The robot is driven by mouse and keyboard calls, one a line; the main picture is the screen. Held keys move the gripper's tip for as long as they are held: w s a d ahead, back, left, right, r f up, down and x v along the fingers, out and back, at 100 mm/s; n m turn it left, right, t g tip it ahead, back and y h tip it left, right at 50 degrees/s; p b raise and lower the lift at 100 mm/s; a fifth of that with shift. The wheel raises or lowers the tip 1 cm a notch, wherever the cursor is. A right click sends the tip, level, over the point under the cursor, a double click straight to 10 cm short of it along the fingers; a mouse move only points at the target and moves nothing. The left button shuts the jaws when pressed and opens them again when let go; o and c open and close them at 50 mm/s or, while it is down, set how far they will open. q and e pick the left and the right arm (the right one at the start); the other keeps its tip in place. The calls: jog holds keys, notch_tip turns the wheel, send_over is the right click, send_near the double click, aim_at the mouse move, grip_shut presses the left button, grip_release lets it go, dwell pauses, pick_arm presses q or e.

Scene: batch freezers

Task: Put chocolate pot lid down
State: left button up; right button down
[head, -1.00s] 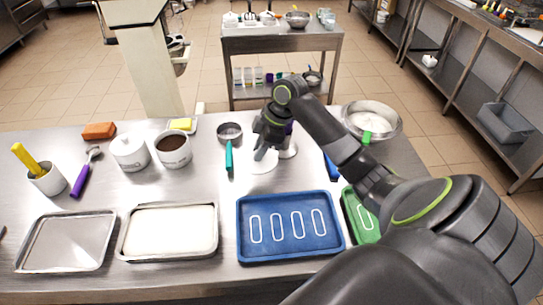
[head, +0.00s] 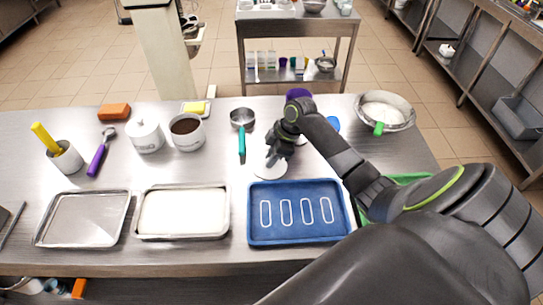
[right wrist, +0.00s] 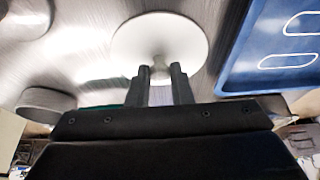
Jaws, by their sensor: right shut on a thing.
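The chocolate pot lid is a round white disc (head: 268,171) with a small knob, in front of the teal-handled tool and behind the blue tray. My right gripper (head: 274,154) is shut on the lid's knob. In the right wrist view the fingertips (right wrist: 161,72) pinch the knob, and the lid (right wrist: 150,38) lies flat-looking beyond them. I cannot tell whether the lid touches the table. The chocolate pot (head: 187,132), white with dark chocolate inside, stands uncovered to the left. My left gripper is out of view.
The blue tray (head: 256,238) with white outlines lies close in front of the lid. A teal-handled tool (head: 242,142) lies just left of it. A lidded white pot (head: 146,137) stands beside the chocolate pot. Bare steel table (head: 215,166) lies between chocolate pot and lid.

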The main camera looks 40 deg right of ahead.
jog(key=c, duration=1.3)
grip_release()
jog(key=b+v, duration=0.2)
jog(key=v, duration=1)
jog(key=shift+r, duration=0.1)
